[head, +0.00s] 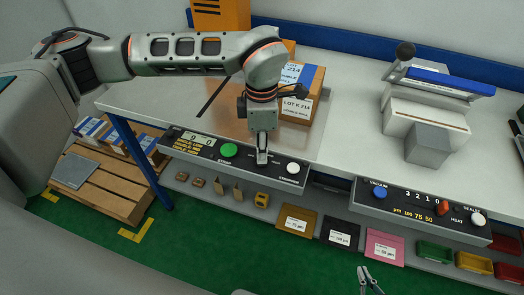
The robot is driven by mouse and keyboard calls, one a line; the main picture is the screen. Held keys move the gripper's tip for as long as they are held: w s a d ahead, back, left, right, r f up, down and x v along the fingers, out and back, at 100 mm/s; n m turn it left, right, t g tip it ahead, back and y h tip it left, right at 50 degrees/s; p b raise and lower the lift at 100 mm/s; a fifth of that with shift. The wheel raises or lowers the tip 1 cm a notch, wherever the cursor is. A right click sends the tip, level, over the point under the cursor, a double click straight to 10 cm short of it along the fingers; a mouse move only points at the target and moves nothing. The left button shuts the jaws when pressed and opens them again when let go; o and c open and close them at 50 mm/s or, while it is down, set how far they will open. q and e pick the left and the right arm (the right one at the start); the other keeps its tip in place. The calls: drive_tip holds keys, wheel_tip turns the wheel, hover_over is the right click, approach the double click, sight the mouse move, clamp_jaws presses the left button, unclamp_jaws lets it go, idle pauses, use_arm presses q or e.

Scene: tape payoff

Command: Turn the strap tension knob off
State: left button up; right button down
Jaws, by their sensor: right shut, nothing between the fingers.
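The black control panel (180,143) on the table's front edge carries a lit display, a green button (228,150) and a white round button (293,168). My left gripper (262,158) points down at this panel between the two buttons. Its fingertips cover that spot, so any knob there is hidden. I cannot tell whether its fingers are open, shut or touching a knob. My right gripper (369,281) is shut and empty at the bottom edge of the view, low in front of the shelf and away from the panel.
A second panel (372,205) on the right has a blue button, a red knob and a white button. A carton (301,100) stands behind my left gripper, with a sealing machine (430,115) to the right. Coloured bins (434,252) and small parts fill the lower shelf.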

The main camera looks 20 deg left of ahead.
use_arm(q)
drive_tip(key=shift+f, duration=0.9)
clamp_jaws()
